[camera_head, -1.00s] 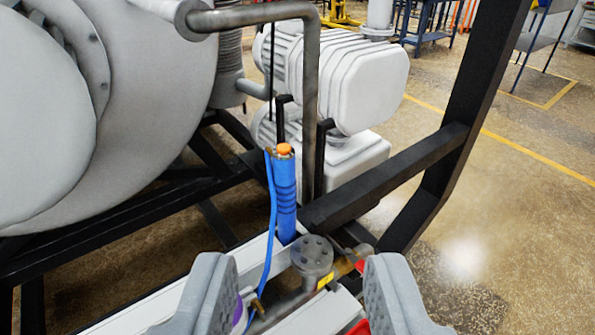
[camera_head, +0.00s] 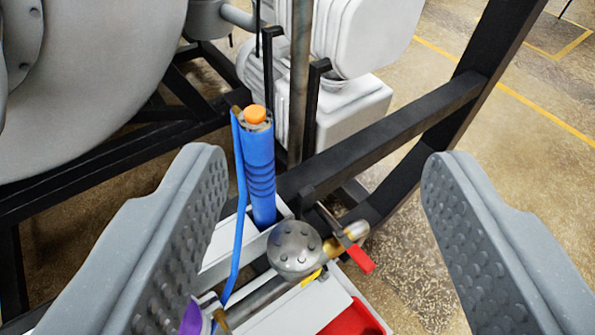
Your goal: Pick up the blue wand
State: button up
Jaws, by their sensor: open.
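The blue wand (camera_head: 261,172) stands upright in a white holder (camera_head: 278,212), with an orange cap on top and dark ring grooves round its middle. A blue hose (camera_head: 239,210) runs down its left side. My gripper (camera_head: 325,170) is open and empty, its two grey ridged fingers wide apart. The wand shows between the fingers, nearer the left one, and appears beyond them. Neither finger visibly touches it. The wand's lower end is hidden inside the holder.
A round metal fitting (camera_head: 294,248) and a valve with a red handle (camera_head: 358,259) sit just in front of the wand. A black frame beam (camera_head: 390,130) runs behind it to the right. Black uprights and a white pump (camera_head: 350,105) stand behind.

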jog(key=w+d+f+p, duration=0.1)
jog(key=w+f+p, duration=0.4)
jog(key=p, duration=0.1)
jog(key=n+g+y+p, duration=0.2)
jog(key=y+p, duration=0.1)
jog(key=p, duration=0.4)
send_near(262, 174)
jog(key=x, duration=0.7)
jog(key=shift+a+r, duration=0.15)
jog(key=shift+p+x, duration=0.3)
jog(key=shift+x, duration=2.25)
jog(key=shift+s, duration=0.1)
grip_shut()
